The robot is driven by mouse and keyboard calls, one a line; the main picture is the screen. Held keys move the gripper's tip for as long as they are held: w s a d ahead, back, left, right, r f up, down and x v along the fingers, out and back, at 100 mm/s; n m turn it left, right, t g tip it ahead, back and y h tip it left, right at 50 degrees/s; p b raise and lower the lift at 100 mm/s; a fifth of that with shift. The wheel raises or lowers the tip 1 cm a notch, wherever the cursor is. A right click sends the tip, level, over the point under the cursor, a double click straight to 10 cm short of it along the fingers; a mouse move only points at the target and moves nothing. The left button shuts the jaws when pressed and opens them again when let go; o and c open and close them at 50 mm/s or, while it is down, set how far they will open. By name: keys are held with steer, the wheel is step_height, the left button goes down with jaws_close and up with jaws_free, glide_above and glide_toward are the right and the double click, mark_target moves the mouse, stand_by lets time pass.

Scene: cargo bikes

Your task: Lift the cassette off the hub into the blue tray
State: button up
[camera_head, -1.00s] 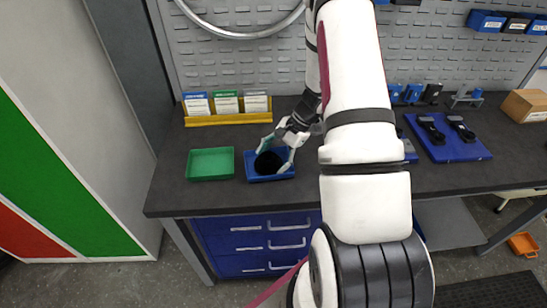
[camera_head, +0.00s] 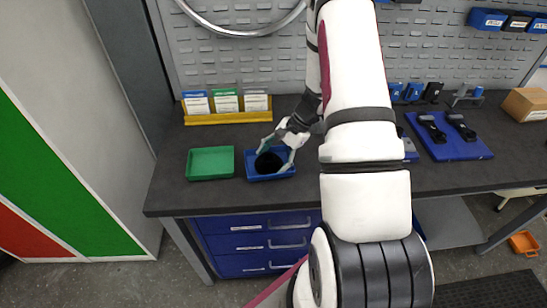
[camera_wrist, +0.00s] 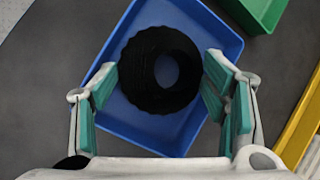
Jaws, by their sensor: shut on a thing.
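The cassette (camera_head: 268,163) is a black ridged ring with a round hole. It is at the blue tray (camera_head: 270,178) in the head view, and the wrist view shows it over the tray floor (camera_wrist: 215,32). My gripper (camera_head: 275,157) has its teal-padded fingers on either side of the cassette (camera_wrist: 141,78), shut on its outer rim. The cassette lies within the tray's outline; I cannot tell whether it touches the floor. I cannot make out the hub; my arm hides part of the bench.
A green tray (camera_head: 211,175) stands just left of the blue tray. A yellow rack (camera_head: 228,118) with packets stands behind. Right of my arm are a blue mat (camera_head: 460,153) with black parts and a cardboard box (camera_head: 525,105). The bench's front left is clear.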

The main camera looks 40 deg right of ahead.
stand_by(0.3)
steer(key=o, duration=1.5)
